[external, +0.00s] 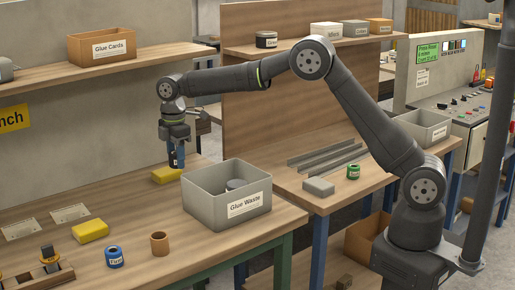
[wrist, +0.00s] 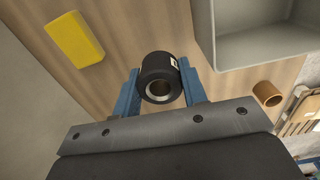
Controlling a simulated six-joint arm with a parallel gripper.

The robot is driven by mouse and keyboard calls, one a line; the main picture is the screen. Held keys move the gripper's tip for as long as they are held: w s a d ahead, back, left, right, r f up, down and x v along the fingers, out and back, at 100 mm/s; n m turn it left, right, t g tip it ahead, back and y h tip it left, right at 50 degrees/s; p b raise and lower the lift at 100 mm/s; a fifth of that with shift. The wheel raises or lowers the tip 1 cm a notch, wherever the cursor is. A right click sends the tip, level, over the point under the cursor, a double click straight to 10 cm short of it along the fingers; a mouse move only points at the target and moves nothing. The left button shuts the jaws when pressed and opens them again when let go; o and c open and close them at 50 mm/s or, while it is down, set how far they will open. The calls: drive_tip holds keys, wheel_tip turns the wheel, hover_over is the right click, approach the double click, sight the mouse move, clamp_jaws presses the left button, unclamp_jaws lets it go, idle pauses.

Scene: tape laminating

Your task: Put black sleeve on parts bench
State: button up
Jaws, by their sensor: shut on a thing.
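The black sleeve (wrist: 153,66), a short dark cylinder with a metal-lined bore and a small white label, sits between the two blue fingers of my gripper (wrist: 158,90) in the wrist view. My gripper is shut on it. In the external view my gripper (external: 177,163) points down over the back of the wooden bench (external: 130,215), beside a yellow block and behind the grey bin. The sleeve is too small there to make out clearly, and I cannot tell if it touches the bench. A yellow wall sign (external: 14,118) at the left ends in "nch".
The grey Glue Waste bin (external: 226,190) holds a grey round thing. Yellow blocks (external: 90,231) (external: 167,175), a blue roll (external: 114,257), a brown ring (external: 160,243) and a wooden fixture (external: 40,275) are on the bench. Its middle is clear.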

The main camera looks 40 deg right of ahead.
drive_tip(key=shift+w+d+r, duration=0.1)
drive_tip(key=shift+d+r, duration=0.05)
drive_tip(key=shift+d, duration=0.5)
drive_tip(key=s+d+f+m, duration=0.2)
drive_tip(key=d+m, duration=0.3)
drive_tip(key=d, duration=0.7)
drive_tip(key=s+d+f+m, duration=0.2)
drive_tip(key=d+m, duration=0.3)
drive_tip(key=d, duration=0.7)
drive_tip(key=s+d+f+m, duration=0.2)
drive_tip(key=d+m, duration=0.4)
drive_tip(key=d, duration=0.6)
drive_tip(key=shift+s+d+f, duration=0.25)
drive_tip(key=shift+d+f, duration=0.1)
drive_tip(key=shift+d, duration=0.05)
drive_tip(key=s+d+r+m, duration=0.1)
drive_tip(key=s+d, duration=0.5)
drive_tip(key=d, duration=0.2)
drive_tip(key=s+d+r+m, duration=0.1)
drive_tip(key=s+d+r, duration=0.1)
drive_tip(key=s+d, duration=0.5)
drive_tip(key=s+d+r, duration=0.3)
drive_tip(key=s+d, duration=0.9)
drive_tip(key=s, duration=0.3)
hover_over(370, 173)
drive_tip(key=f, duration=0.7)
drive_tip(key=shift+s+a, duration=0.1)
drive_tip(key=shift+s, duration=0.1)
drive_tip(key=shift+f, duration=2)
